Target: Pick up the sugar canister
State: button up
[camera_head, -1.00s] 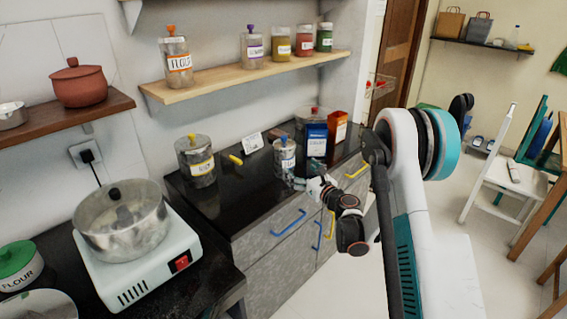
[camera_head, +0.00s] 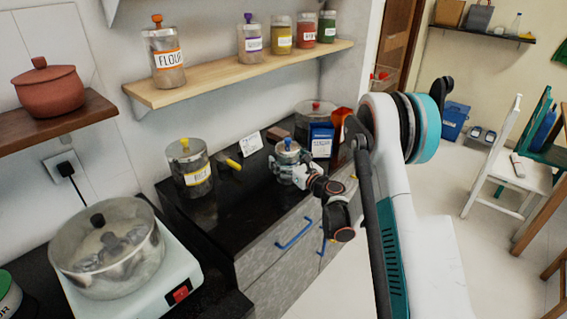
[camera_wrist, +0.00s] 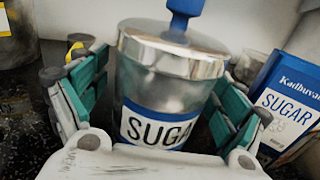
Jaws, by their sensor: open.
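The sugar canister (camera_wrist: 165,80) is a clear jar with a metal lid, a blue knob and a blue-and-white SUGAR label. It stands upright on the black counter, and it also shows in the head view (camera_head: 287,154). My gripper (camera_wrist: 165,105) is open around it, with one green-padded finger on the left and one on the right. The jar sits between the fingers. Its lower part is hidden behind the gripper's body. In the head view my gripper (camera_head: 290,178) is at the jar's front, low near the counter.
A blue SUGAR box (camera_wrist: 290,100) stands close right of the jar. A pot (camera_head: 110,245) is on the hotplate. The shelf (camera_head: 240,75) with jars hangs above.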

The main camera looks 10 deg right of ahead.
jog(key=shift+s+d+r, duration=0.1)
jog(key=shift+r, duration=0.05)
grip_shut()
